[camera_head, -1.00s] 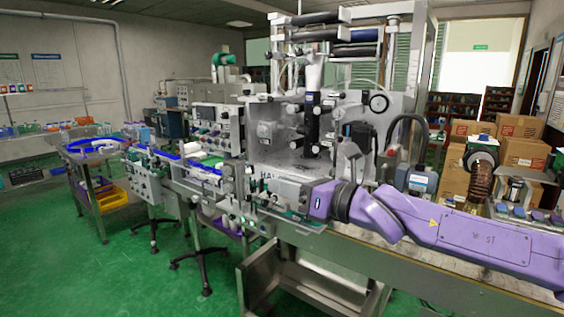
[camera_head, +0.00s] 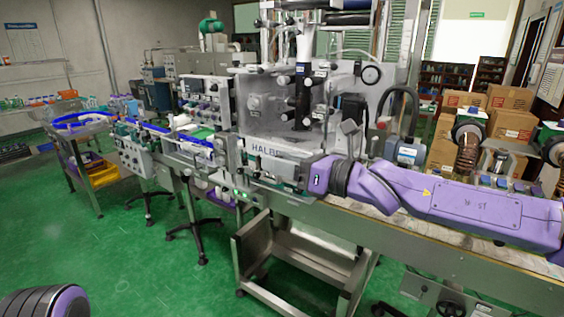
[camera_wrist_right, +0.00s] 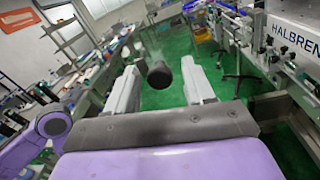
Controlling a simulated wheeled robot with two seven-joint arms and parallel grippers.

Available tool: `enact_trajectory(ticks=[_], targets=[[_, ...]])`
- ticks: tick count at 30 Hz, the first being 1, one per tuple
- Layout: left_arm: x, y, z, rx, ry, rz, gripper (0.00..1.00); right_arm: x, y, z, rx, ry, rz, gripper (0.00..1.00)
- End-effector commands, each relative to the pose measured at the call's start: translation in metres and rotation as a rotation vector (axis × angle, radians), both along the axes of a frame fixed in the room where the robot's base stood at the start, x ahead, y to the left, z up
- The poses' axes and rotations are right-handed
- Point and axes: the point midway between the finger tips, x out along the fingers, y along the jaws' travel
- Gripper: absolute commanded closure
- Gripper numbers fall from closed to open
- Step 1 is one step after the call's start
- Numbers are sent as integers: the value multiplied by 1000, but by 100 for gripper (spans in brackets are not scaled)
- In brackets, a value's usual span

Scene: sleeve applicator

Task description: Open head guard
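The HALBREN machine (camera_head: 262,146) stands in the middle of the head view, with its working head (camera_head: 300,105) of rods, knobs and cylinders above a pale panel. I cannot clearly make out the head guard's outline. My right gripper (camera_head: 262,172) is in front of the machine's lower front.
A conveyor with blue rails (camera_head: 165,137) runs left from the machine. A steel chute (camera_head: 300,255) stands below my right arm. Cardboard boxes (camera_head: 512,125) are stacked at the right. Green floor (camera_head: 150,270) is open at the lower left.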

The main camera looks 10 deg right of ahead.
Motion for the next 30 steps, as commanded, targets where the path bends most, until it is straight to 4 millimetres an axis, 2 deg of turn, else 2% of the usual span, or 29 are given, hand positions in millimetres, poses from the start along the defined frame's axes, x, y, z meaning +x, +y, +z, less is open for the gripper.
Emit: enact_trajectory(ticks=[4, 7, 12, 18, 24, 30], targets=[[0, 0, 2, 0, 0, 0, 47, -1, -2, 1, 1, -1, -1, 47], [0, 0, 11, 0, 0, 0, 47, -8, -11, 6, 0, -3, -2, 47], [0, 0, 40, 0, 0, 0, 47, -33, -39, 13, 3, -3, -3, 47], [0, 0, 67, 0, 0, 0, 47, -55, -65, 10, 3, -4, -3, 47], [0, 0, 80, 0, 0, 0, 47, -66, -77, 5, 1, -3, -3, 47], [0, 0, 82, 0, 0, 0, 47, -69, -79, 0, 1, 1, 1, 47]])
